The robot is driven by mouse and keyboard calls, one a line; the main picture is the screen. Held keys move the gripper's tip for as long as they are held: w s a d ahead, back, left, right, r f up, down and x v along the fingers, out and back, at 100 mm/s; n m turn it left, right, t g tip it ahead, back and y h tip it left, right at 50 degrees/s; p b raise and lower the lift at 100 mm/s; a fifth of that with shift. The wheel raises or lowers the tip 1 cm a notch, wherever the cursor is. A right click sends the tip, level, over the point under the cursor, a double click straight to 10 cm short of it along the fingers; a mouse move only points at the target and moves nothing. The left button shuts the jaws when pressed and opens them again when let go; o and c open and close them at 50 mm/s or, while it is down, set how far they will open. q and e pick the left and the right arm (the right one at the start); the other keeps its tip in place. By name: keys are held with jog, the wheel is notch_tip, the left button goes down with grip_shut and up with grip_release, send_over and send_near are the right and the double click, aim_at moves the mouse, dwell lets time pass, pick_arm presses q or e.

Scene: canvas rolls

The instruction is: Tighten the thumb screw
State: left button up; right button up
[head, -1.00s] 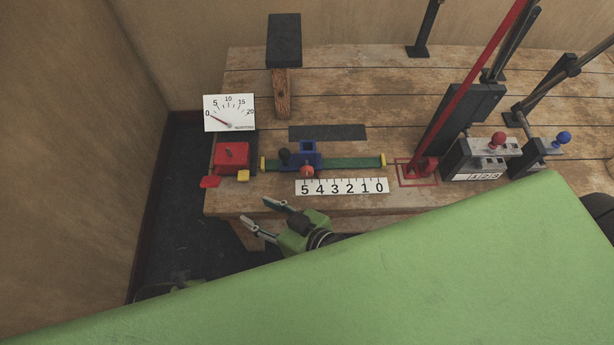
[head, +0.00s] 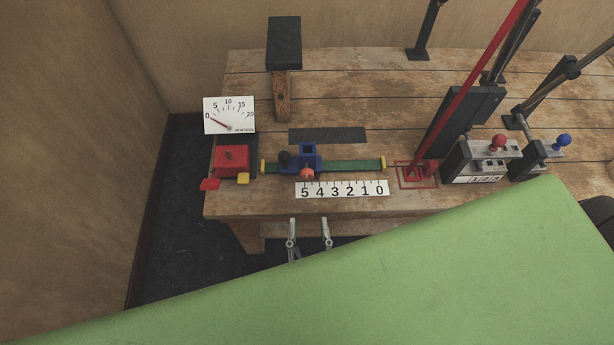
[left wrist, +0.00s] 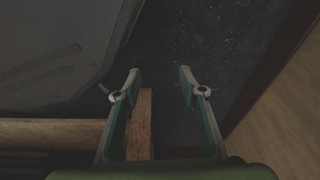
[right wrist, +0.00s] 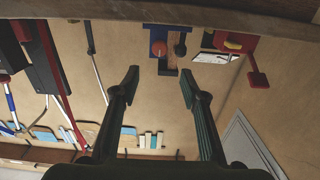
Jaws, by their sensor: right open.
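The thumb screw (head: 306,174) is an orange-red knob on the front of a blue slider (head: 304,157), near the left end of a green rail (head: 350,164). It also shows at the top of the right wrist view (right wrist: 158,48). My right gripper (head: 309,221) is open and empty, just in front of the table edge and below the thumb screw. Its fingers point toward the table, and its wrist is hidden. My left gripper (left wrist: 160,74) shows only in the left wrist view, open and empty over the dark floor, away from the screw.
A number scale (head: 342,188) lies in front of the rail. A red box (head: 231,157) and a dial (head: 229,115) reading near 0 stand at left. A red pole (head: 465,90) and lever blocks (head: 484,160) stand at right. The wooden table edge (head: 270,207) lies between gripper and screw.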

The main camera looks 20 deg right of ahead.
aim_at(307, 177)
jog(key=x, duration=1.2)
jog(key=shift+w+d, duration=0.15)
jog(key=shift+w, duration=0.25)
pick_arm(q)
jog(key=shift+w+r, duration=0.8)
jog(key=shift+r, duration=0.05)
pick_arm(e)
jog(key=shift+w+d, duration=0.1)
jog(key=shift+w, duration=0.3)
pick_arm(q)
jog(key=shift+s, duration=0.1)
pick_arm(e)
jog(key=c, duration=1.1)
